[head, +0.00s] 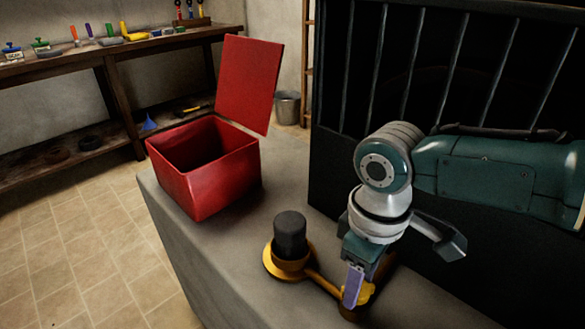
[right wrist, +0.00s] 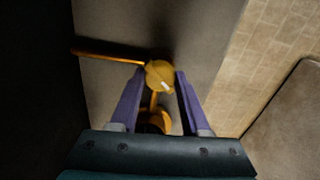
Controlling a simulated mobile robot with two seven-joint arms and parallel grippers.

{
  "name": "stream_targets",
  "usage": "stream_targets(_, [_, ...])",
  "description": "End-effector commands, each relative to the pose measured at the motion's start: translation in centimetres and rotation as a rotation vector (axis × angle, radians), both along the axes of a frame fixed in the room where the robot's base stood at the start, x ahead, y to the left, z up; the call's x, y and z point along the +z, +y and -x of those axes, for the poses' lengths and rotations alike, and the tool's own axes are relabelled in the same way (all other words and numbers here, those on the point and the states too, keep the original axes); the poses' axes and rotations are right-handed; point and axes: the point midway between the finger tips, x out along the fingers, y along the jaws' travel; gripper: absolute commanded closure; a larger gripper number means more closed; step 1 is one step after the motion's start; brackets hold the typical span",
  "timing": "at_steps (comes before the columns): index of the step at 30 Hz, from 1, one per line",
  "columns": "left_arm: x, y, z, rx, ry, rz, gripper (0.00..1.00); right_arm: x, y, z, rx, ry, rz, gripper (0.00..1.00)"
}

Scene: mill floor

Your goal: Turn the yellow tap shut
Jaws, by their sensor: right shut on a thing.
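The yellow tap (head: 366,293) stands on the grey bench top, partly hidden behind my right gripper (head: 354,296). In the right wrist view, its rounded yellow knob (right wrist: 160,76) sits between the two purple fingers of my right gripper (right wrist: 160,84), which are shut on it. A yellow pipe runs from the tap to a round yellow base (head: 284,265) with a dark upright cylinder (head: 290,235) on it. The pipe also shows in the right wrist view (right wrist: 105,57). My left gripper is not in view.
An open red box (head: 212,175) with its lid raised stands on the grey bench (head: 237,285), left of the tap. A dark barred panel (head: 335,160) rises close behind my right arm. A wooden shelf (head: 105,63) with tools and a metal bucket (head: 287,107) stand farther back.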

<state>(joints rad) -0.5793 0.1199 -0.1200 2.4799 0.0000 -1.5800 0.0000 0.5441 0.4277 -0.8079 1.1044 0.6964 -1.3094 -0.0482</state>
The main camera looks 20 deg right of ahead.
Motion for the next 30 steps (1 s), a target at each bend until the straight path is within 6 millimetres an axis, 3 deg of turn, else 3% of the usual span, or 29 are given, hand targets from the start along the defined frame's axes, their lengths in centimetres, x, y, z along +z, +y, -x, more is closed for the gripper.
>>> stream_targets(1, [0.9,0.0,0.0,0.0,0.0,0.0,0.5,0.4,0.2,0.0,-0.046,0.002,-0.004,1.0])
stream_targets(12, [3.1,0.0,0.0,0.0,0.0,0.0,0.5,0.3,0.2,0.0,-0.397,0.002,-0.002,1.0])
stream_targets(30, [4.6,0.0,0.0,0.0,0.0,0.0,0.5,0.1,0.1,0.0,-0.818,-0.001,0.0,1.0])
